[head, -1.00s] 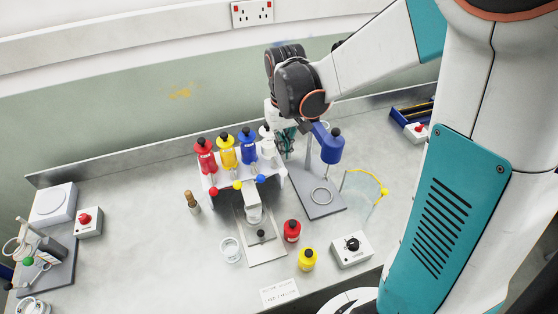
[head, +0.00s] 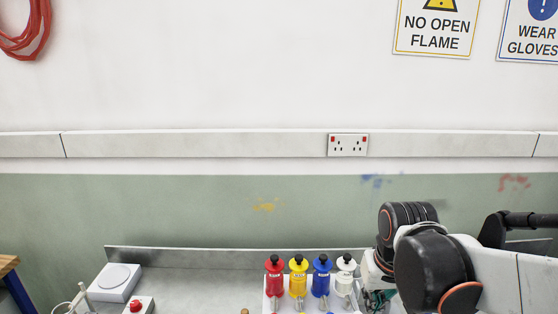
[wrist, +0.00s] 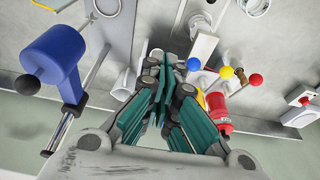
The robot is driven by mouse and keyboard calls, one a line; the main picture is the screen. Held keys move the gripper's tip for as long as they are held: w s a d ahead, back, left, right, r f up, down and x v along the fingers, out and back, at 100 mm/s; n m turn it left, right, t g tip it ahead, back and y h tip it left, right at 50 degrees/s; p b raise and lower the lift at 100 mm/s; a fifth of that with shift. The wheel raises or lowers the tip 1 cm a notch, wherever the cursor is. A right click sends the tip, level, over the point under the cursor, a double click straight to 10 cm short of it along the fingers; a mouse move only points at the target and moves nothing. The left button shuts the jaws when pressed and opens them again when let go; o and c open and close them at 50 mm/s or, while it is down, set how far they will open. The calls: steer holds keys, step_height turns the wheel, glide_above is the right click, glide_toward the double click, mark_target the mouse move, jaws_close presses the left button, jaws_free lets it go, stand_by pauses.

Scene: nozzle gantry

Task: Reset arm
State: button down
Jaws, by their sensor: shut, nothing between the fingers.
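My gripper (wrist: 170,68) is shut and empty in the wrist view, its teal fingers pressed together above the bench. In the head view my gripper (head: 378,298) is at the bottom edge, mostly hidden by my arm and just right of the white bottle (head: 345,280). The red bottle (head: 275,280), yellow bottle (head: 298,278) and blue bottle (head: 321,280) stand in a row to its left.
A blue cylinder on a stand (wrist: 55,52) is left of my gripper in the wrist view. Coloured ball knobs (wrist: 227,72) are to its right.

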steer(key=s+f+t+b, duration=0.4)
steer(key=s+f+b, duration=0.1)
steer(key=s+b, duration=0.4)
steer(key=shift+s+f, duration=0.25)
steer(key=shift+s, duration=0.05)
steer(key=c, duration=2.4)
jaws_free()
